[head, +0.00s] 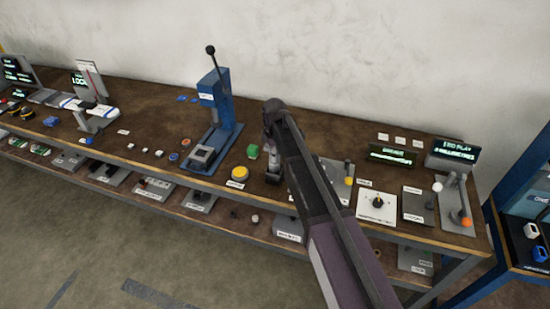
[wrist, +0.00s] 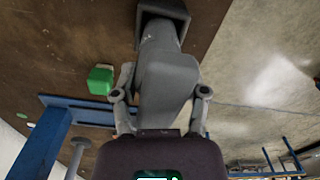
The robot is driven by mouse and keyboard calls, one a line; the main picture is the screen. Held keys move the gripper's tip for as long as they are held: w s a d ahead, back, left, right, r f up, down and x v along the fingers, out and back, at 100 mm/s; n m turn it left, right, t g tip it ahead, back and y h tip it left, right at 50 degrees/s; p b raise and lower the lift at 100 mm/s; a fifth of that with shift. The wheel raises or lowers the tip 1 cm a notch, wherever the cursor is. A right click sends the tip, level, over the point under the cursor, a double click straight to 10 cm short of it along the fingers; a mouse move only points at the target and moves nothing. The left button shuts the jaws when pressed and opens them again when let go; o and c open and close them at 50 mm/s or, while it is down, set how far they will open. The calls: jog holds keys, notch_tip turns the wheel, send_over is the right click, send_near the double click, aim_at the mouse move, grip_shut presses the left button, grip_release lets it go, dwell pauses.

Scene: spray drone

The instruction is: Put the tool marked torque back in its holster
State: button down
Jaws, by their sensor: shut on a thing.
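My gripper (wrist: 161,94) is shut on a grey tool (wrist: 168,80), with one finger on each side of its body. The tool's far end reaches to a dark square holster (wrist: 180,12) at the top of the wrist view. I cannot tell how deep the end sits in it. No torque marking is readable on the tool. In the head view my gripper is over the bench right of the blue press, and my arm partly hides the tool and holster.
The brown bench (head: 130,95) carries a blue press (head: 222,110) with a tall lever. A green block (head: 252,151) and a yellow button (head: 239,173) are close left of my gripper. A white dial panel (head: 377,206) and levers are to the right. A wall stands behind.

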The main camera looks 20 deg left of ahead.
jog(key=shift+f, duration=0.25)
jog(key=shift+c, duration=0.6)
grip_release()
jog(key=shift+r, duration=0.15)
notch_tip(320, 180, up, 12)
jog(key=p, duration=1.2)
dwell(0.8)
